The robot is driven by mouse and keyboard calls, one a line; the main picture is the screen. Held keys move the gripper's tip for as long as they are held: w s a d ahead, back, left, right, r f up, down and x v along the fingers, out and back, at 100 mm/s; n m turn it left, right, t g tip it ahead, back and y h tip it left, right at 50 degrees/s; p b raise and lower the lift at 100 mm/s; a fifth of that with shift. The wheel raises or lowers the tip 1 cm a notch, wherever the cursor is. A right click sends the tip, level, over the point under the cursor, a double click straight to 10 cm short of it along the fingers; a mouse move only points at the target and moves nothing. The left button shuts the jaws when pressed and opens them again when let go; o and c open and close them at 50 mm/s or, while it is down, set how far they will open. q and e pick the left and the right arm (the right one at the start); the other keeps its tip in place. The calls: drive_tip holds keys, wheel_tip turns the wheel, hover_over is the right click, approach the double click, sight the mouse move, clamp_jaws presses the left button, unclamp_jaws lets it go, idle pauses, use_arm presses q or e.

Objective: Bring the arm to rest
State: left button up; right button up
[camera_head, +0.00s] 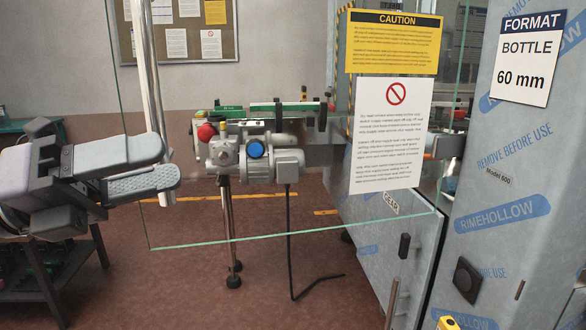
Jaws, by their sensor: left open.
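My left gripper (168,163) reaches in from the left edge, at mid height. It is grey, its two padded fingers point to the right, and it is open. Whether the fingers touch the panel cannot be told. My right gripper is not in view.
A clear panel (240,205) with a greenish edge carries a yellow caution sign (393,41) and a white notice (391,135). Behind it stands a conveyor drive with a motor (289,165). A film-wrapped cabinet (510,180) fills the right. A dark-framed table (48,285) is lower left.

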use_arm(q)
drive_tip(key=w+a+f+n+t+y+p, duration=0.15)
drive_tip(key=f+n+t+y, duration=0.25)
drive_tip(key=f+n, duration=0.65)
drive_tip(key=w+a+f+n+t+y, duration=0.25)
drive_tip(key=f+n+t+y, duration=0.25)
drive_tip(key=f+n, duration=0.55)
drive_tip(key=w+a+f+n+t+y+p, duration=0.1)
drive_tip(key=w+a+f+n+t+y, duration=0.2)
drive_tip(key=f+n, duration=0.7)
drive_tip(key=s+d+f+n+g+y, duration=0.1)
drive_tip(key=s+f+n+g+y, duration=0.3)
drive_tip(key=s+f, duration=1.3)
wheel_tip(320, 180, down, 4)
drive_tip(key=n+g, duration=0.3)
drive_tip(key=shift+d+r+n+y+p, duration=0.15)
drive_tip(key=shift+d+n+y+p, duration=0.15)
drive_tip(key=shift+n+p, duration=0.1)
drive_tip(key=shift+w, duration=0.1)
